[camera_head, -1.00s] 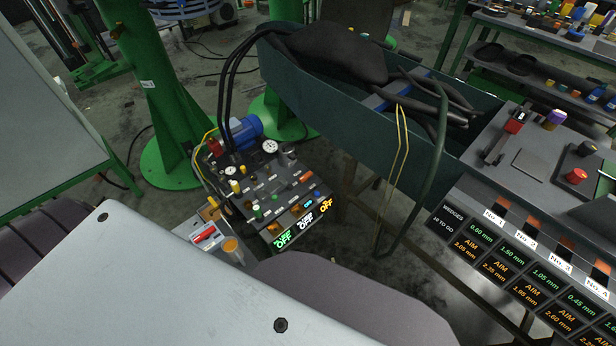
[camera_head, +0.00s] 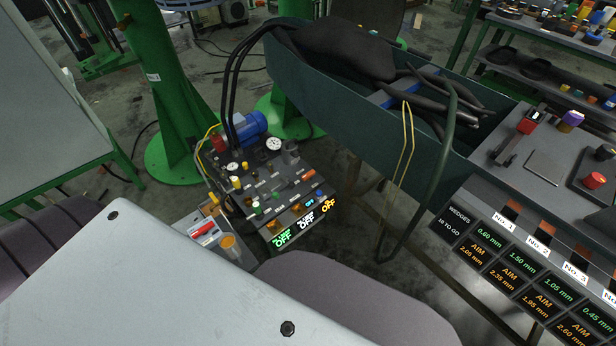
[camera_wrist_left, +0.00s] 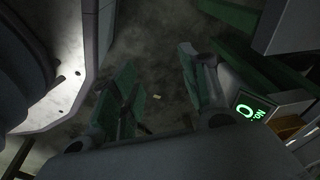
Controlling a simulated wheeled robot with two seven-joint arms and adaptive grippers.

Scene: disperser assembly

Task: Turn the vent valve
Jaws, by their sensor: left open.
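The valve unit (camera_head: 243,187) stands low in the middle of the head view, a dark panel with small coloured knobs, gauges and a blue motor (camera_head: 247,126). A green knob (camera_head: 257,209) and a red cap (camera_head: 218,144) show on it. I cannot tell which part is the vent valve. Lit labels reading OFF (camera_head: 306,220) line its front edge. My left gripper (camera_wrist_left: 157,65) is open and empty in the left wrist view, its two green-padded fingers apart over dark floor. It does not show in the head view. My right gripper is not in view.
A dark green trough (camera_head: 330,110) with black hoses stands behind and right of the unit. A bench with wedge displays (camera_head: 505,262) is at the right. A green column (camera_head: 178,100) rises behind. A small box with a red handle (camera_head: 203,230) sits beside the unit.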

